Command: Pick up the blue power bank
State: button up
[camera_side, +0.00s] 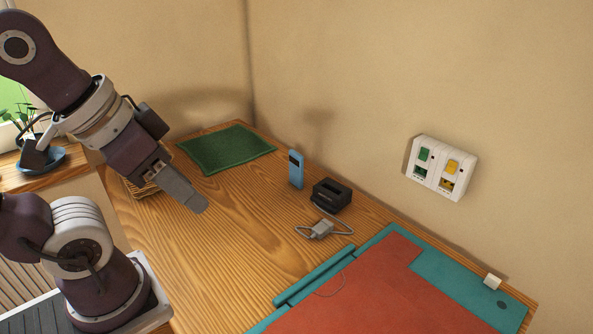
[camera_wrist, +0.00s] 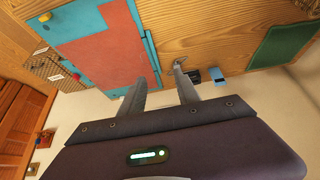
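The blue power bank (camera_side: 296,169) stands upright on the wooden desk, with a dark panel on its upper face. In the wrist view the blue power bank (camera_wrist: 216,75) shows small, beyond and right of the fingertips. My gripper (camera_side: 199,205) is above the desk to the left of the power bank, well apart from it, and angled downward. In the wrist view my gripper (camera_wrist: 161,80) has its two fingers spread with nothing between them, so it is open and empty.
A black dock (camera_side: 331,196) stands close right of the power bank. A grey adapter with a cable (camera_side: 322,229) lies in front. A green mat (camera_side: 226,149) lies behind left, a red and teal board (camera_side: 385,290) at right. A white socket panel (camera_side: 441,168) is on the wall.

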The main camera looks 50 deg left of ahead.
jog(key=o, duration=0.8)
jog(key=shift+o, duration=0.2)
jog(key=w+r, duration=0.3)
jog(key=w, duration=0.3)
jog(key=g, duration=0.1)
send_over(294, 157)
jog(key=s+d, duration=0.3)
jog(key=d, duration=0.1)
notch_tip(294, 157, down, 17)
jog(key=a+f, duration=0.1)
jog(key=f, duration=0.1)
jog(key=w+a+f, duration=0.1)
jog(key=a+f, duration=0.3)
jog(key=shift+w+f, duration=0.25)
jog(key=shift+w, duration=0.05)
jog(key=x, duration=0.4)
jog(key=d+x, duration=0.1)
jog(key=x, duration=0.1)
jog(key=shift+f, duration=0.3)
